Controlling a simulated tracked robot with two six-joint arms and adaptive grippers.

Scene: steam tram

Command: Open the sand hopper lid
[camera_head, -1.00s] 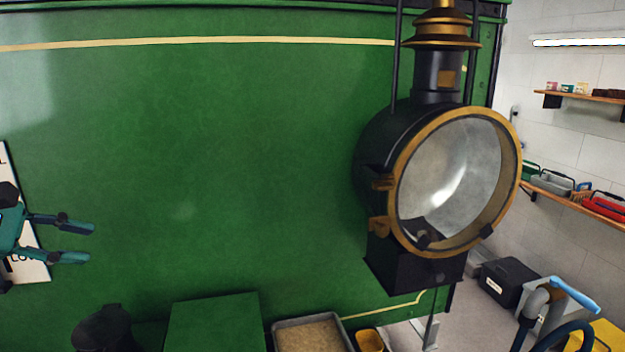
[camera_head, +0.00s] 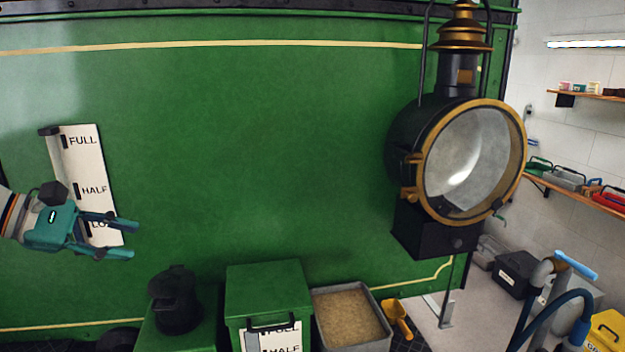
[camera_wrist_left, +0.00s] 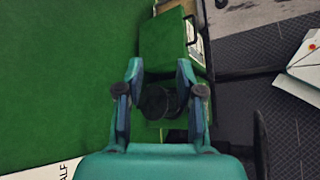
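The green sand hopper (camera_head: 268,296) stands low against the green tram side. Its flat lid looks shut, with a black handle (camera_head: 271,325) at its front edge and a white FULL/HALF gauge (camera_head: 280,341) below. In the left wrist view the green box (camera_wrist_left: 163,38) lies beyond my fingertips, with the handle (camera_wrist_left: 191,29) at its right edge. My left gripper (camera_head: 124,237) is open and empty, up and left of the hopper, in front of a wall gauge. It also shows in the left wrist view (camera_wrist_left: 160,66). My right gripper is out of view.
A black lidded pot (camera_head: 175,301) stands on a green box left of the hopper. A sand tray (camera_head: 383,341) and yellow scoop (camera_head: 397,315) are to its right. A large headlamp (camera_head: 398,150) juts out at upper right. A white FULL/HALF plate (camera_head: 84,155) is behind my left gripper.

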